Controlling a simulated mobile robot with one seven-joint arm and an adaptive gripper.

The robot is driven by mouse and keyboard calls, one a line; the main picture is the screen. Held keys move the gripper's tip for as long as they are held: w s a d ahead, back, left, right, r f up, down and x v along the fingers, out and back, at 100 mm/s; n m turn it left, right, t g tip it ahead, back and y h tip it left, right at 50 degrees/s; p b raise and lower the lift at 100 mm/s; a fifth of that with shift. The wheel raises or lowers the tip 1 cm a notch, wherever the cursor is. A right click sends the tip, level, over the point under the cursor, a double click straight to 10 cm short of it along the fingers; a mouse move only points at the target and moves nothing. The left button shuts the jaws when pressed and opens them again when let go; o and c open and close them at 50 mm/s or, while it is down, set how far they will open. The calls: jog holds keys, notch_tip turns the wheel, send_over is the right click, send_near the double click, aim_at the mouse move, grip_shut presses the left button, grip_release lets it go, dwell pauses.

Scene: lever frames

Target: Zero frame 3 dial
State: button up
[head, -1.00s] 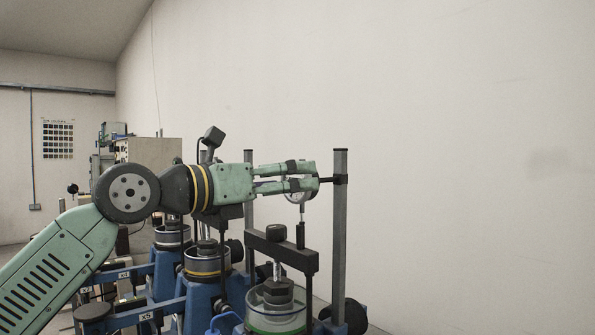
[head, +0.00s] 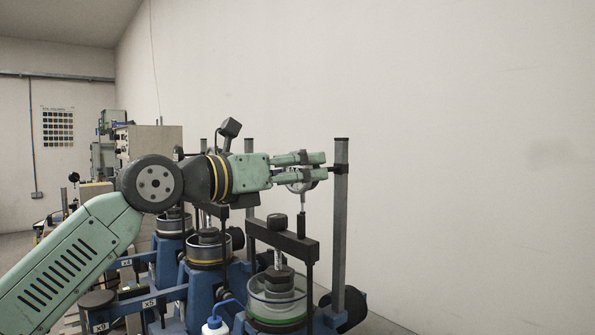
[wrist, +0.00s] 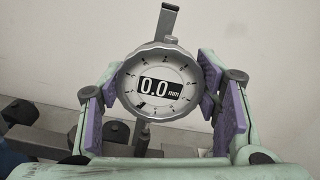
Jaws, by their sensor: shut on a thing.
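The dial (wrist: 158,85) is a round grey-rimmed gauge, and its display reads 0.0 mm in the wrist view. It also shows in the head view (head: 303,186), partly hidden behind my fingers, on an arm from an upright grey post (head: 341,220). My gripper (head: 315,167) is shut on the dial; its purple pads (wrist: 220,105) stand at the left and right of the rim. The dial's stem points down above the nearest blue lever frame (head: 325,318). I cannot read for certain which number that frame bears.
More blue lever frames (head: 165,262) stand in a row behind, with weights and ring-shaped cells. A dark crossbar (head: 282,239) lies under the dial. A white bottle (head: 215,327) with a blue spout is at the bottom. The wall side to the right is clear.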

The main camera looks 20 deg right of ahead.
jog(key=c, duration=0.4)
jog(key=shift+f+m+b, duration=0.1)
jog(key=shift+m+b, duration=0.3)
jog(key=shift+b, duration=0.2)
jog(key=o, duration=1.2)
jog(key=shift+c, duration=0.2)
jog(key=v, duration=1.2)
